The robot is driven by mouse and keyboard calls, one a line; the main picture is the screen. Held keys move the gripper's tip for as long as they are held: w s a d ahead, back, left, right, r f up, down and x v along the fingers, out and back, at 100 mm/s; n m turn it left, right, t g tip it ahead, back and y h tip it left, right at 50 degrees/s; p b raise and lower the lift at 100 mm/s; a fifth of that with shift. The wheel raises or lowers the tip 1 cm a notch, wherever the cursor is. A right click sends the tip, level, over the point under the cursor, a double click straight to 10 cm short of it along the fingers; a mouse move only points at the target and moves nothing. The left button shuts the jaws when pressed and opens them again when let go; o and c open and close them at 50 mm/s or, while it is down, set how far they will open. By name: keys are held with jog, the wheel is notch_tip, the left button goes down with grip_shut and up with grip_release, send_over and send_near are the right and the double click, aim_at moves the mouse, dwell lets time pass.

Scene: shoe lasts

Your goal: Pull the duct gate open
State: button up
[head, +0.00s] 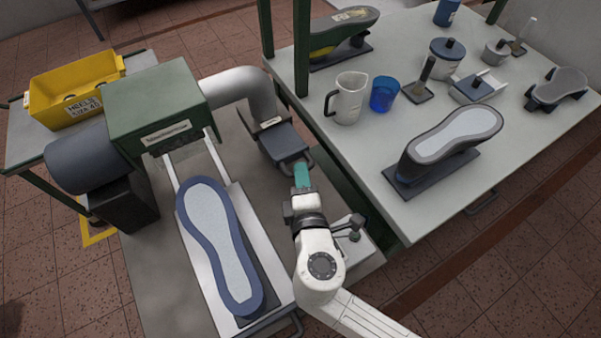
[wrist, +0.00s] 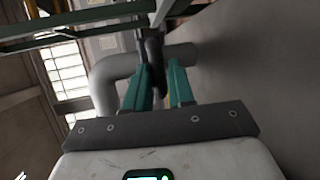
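The duct gate (head: 285,142) is a dark grey block at the lower end of the pale duct pipe in the head view. Its dark handle (head: 309,160) sticks out on the near side. My gripper (head: 302,174) has teal fingers, and their tips are right at the handle. In the wrist view, the two fingers of my gripper (wrist: 159,85) stand a narrow gap apart, with a dark part in line with the gap. I cannot tell whether they press on the handle. The pale pipe (wrist: 108,80) curves behind the fingers.
A green machine housing (head: 157,100) and a blue-edged shoe-last form (head: 217,245) are left of my arm. A white-topped table (head: 375,190) with a jug (head: 348,98), a blue cup (head: 384,94) and another last (head: 450,135) is on the right. A small lever (head: 354,230) is beside my wrist.

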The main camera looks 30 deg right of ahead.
jog(key=o, duration=0.3)
jog(key=b+v, duration=0.1)
jog(key=v, duration=0.9)
jog(key=shift+s+a+b, duration=0.2)
jog(key=shift+s+b, duration=0.1)
jog(key=shift+s, duration=0.05)
jog(key=shift+s, duration=0.1)
